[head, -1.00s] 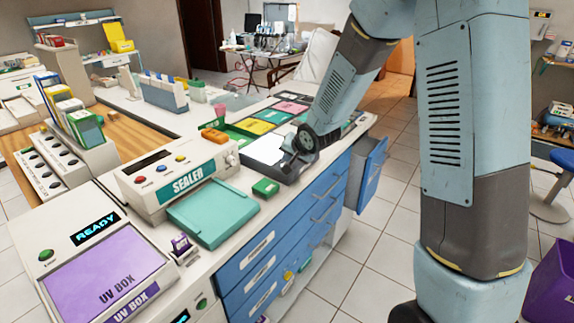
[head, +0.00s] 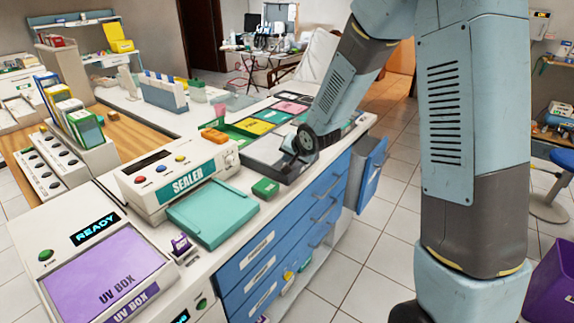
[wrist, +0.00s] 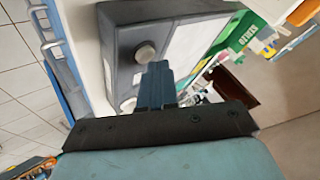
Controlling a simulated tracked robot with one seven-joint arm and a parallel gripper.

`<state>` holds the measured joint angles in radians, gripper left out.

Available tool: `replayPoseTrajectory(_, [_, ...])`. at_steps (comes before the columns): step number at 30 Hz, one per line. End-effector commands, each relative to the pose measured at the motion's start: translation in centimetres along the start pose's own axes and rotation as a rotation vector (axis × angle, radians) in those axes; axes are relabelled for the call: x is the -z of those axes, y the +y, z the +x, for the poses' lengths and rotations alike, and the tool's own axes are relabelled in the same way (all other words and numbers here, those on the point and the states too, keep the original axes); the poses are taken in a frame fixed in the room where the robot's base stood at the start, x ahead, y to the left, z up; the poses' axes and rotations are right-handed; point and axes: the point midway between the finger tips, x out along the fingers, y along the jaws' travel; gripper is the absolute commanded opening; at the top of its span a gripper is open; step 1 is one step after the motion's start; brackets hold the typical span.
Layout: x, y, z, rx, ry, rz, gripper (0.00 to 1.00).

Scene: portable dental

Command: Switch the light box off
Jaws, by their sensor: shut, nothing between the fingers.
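The light box (head: 287,173) is a low dark grey box on the counter, with a flat panel (head: 263,149) that looks dull grey in the head view. In the head view my wrist hides the knobs and fingertips.
A green block (head: 265,188) lies in front of the light box. The sealer (head: 165,177) and UV box (head: 100,270) stand to the left. Coloured trays (head: 257,122) lie behind. A blue drawer (head: 371,172) stands open at the right end of the counter.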

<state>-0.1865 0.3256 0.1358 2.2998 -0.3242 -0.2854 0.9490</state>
Motion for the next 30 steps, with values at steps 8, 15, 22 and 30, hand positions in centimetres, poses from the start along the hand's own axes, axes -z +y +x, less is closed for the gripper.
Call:
replayPoseTrajectory(8, [0.1, -0.2, -0.2, 0.000, -0.001, -0.001, 0.00])
replayPoseTrajectory(15, [0.7, -0.6, -0.8, 0.001, 0.001, 0.000, 0.00])
replayPoseTrajectory(22, [1.6, -1.6, -2.1, 0.001, 0.001, 0.000, 0.00])
replayPoseTrajectory(30, [2.7, -2.7, -3.6, 0.002, 0.002, 0.001, 0.00])
